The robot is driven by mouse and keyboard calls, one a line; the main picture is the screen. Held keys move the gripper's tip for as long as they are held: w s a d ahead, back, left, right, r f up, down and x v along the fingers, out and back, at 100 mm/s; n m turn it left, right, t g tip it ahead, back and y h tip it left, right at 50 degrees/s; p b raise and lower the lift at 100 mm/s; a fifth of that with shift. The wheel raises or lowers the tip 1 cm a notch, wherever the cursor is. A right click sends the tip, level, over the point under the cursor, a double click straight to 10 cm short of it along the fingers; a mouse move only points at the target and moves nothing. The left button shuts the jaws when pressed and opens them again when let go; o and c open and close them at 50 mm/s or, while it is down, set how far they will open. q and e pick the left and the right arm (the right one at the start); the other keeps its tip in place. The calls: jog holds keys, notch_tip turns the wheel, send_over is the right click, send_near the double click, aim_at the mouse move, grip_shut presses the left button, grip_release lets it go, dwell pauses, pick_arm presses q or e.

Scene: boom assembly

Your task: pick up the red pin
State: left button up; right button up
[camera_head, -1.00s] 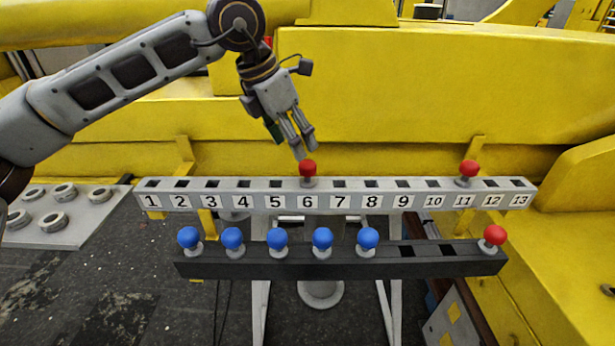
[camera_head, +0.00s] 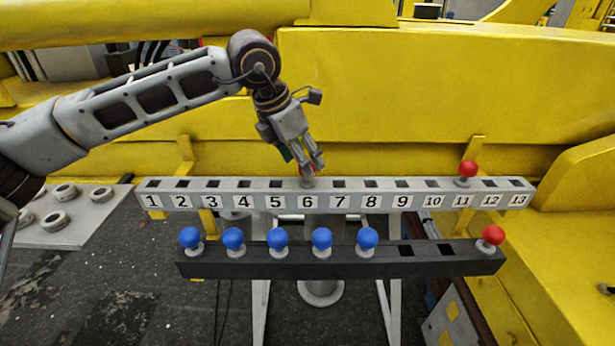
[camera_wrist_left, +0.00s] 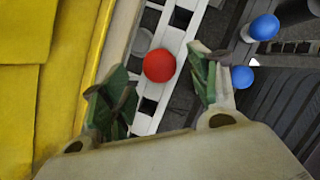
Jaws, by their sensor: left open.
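My left gripper (camera_head: 311,165) is over slot 6 of the grey numbered rail (camera_head: 225,188), with its fingers around the red pin standing there. In the head view the fingers mostly hide that pin. In the left wrist view the red pin's round head (camera_wrist_left: 159,66) sits between the two green-padded fingers, with gaps on both sides. The left gripper is open. A second red pin (camera_head: 467,169) stands at slot 11 of the grey rail. A third red pin (camera_head: 492,237) stands at the right end of the black rail (camera_head: 330,268). My right gripper is not in view.
Several blue pins, such as the leftmost (camera_head: 189,238), stand along the black rail in front. Two empty slots lie between them and the red pin there. A yellow structure (camera_head: 400,90) rises behind the grey rail. A plate with rings (camera_head: 85,222) lies at left.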

aim_at(308, 182)
pick_arm(q)
jog(key=x, duration=0.3)
jog(key=shift+p, duration=0.3)
jog(key=shift+f, duration=0.45)
jog(key=shift+c, duration=1.9)
jog(key=c, duration=0.9)
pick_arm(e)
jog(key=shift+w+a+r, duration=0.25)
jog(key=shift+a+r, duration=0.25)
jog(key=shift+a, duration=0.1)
pick_arm(q)
jog(key=shift+r, duration=0.2)
